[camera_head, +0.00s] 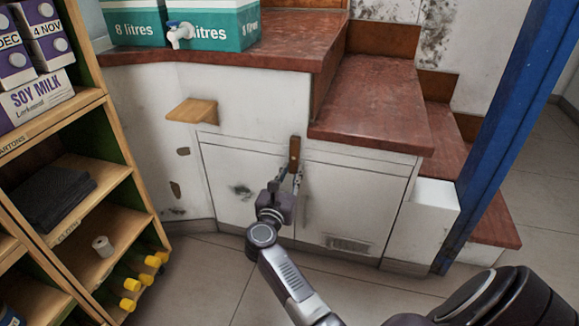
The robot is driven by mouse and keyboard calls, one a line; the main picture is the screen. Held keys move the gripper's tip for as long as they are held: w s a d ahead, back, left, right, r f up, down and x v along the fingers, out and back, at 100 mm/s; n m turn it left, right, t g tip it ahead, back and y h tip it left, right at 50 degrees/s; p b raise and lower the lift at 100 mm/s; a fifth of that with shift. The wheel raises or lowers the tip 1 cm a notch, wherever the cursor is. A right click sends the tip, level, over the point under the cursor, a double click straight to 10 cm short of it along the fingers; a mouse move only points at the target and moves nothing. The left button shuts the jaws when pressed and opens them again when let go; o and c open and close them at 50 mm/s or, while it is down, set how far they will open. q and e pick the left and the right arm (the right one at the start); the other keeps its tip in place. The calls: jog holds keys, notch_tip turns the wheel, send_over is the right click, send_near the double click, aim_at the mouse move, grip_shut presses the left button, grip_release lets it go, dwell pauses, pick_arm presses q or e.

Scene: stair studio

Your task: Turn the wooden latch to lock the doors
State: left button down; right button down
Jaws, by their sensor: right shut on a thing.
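The wooden latch (294,152) is a small brown bar, standing upright at the seam between two white cupboard doors. The left door (239,180) and the right door (350,205) look closed and sit below the red-brown counter. My right gripper (287,177) is at the latch's lower end and is shut on it. The fingers hide part of the latch's lower end. My left gripper is not in view.
A wooden shelf unit (137,190) with cartons and bottles stands on the left. A small wooden ledge (193,111) juts out left of the doors. Red-brown steps (375,100) and a blue post (510,120) are on the right. Tiled floor lies in front.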

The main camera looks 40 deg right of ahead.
jog(key=shift+s, duration=0.1)
jog(key=c, duration=1.7)
grip_release()
jog(key=v, duration=0.7)
jog(key=shift+s+a, duration=0.15)
jog(key=shift+a, duration=0.05)
